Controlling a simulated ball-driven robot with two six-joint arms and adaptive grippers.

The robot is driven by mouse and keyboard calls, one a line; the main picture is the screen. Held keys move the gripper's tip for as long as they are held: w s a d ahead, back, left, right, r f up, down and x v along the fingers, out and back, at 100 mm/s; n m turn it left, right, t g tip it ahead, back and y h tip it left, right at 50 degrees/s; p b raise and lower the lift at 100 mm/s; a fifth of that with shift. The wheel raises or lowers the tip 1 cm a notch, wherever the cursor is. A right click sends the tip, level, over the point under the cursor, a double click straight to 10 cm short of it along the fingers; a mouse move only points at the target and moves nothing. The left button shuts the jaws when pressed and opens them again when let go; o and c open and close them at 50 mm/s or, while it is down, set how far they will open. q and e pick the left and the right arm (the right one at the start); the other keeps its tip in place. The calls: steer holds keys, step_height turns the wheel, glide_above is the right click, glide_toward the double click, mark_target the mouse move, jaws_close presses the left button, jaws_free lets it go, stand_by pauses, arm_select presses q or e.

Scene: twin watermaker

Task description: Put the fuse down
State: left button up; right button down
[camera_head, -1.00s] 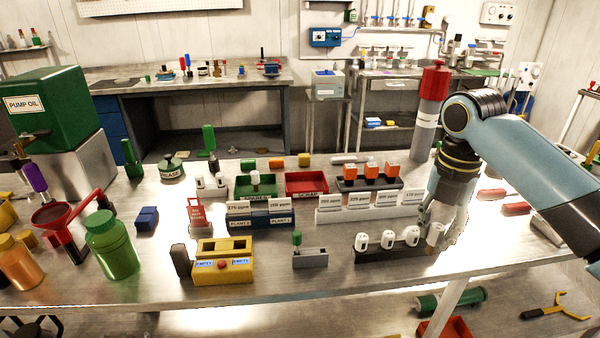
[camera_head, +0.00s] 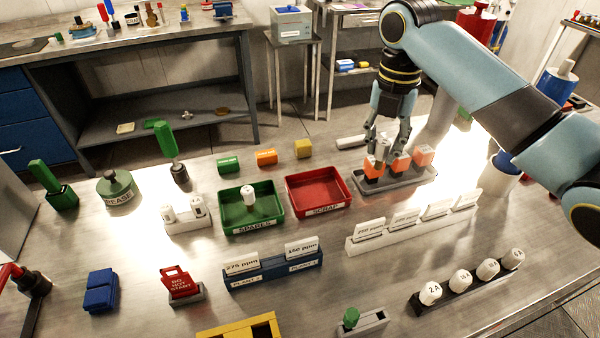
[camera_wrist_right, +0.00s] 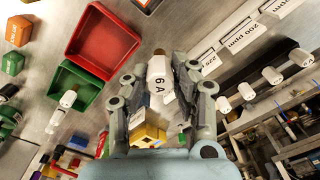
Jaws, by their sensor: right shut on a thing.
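My right gripper (camera_head: 386,140) is over the far side of the bench, by the row of orange-topped blocks. In the right wrist view it is shut on a white fuse marked 6 A (camera_wrist_right: 158,78). In the head view the held fuse is mostly hidden by the fingers and cannot be made out clearly. The green SPARES tray (camera_head: 254,228) has one white fuse (camera_head: 248,194) standing in it. The red SCRAP tray (camera_head: 322,205) beside it looks empty. A black rack (camera_head: 448,298) at the near right holds several white fuses (camera_head: 460,280). My left gripper is not in view.
The orange-topped blocks (camera_head: 398,160) stand in a grey holder (camera_head: 405,180) beneath my gripper. A white holder (camera_head: 188,224) with two white pieces stands left of SPARES. Card racks (camera_head: 272,268) stand in front of the trays. Bare bench lies between them.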

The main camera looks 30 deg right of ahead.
steer(key=w+a+f, duration=0.2)
steer(key=w, duration=0.1)
steer(key=w+a+f, duration=0.2)
steer(key=a+f, duration=0.1)
steer(key=w+a+f+p, duration=0.1)
steer(key=w+a+f, duration=0.1)
steer(key=w+a, duration=0.1)
steer(key=shift+w+a+f, duration=0.2)
steer(key=shift+w, duration=0.15)
step_height(320, 180, down, 3)
steer(key=shift+f, duration=0.15)
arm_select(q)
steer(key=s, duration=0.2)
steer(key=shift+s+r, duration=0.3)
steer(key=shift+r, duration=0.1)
arm_select(e)
steer(key=shift+f, duration=0.1)
steer(key=c, duration=1.1)
jaws_free()
steer(key=shift+f, duration=0.1)
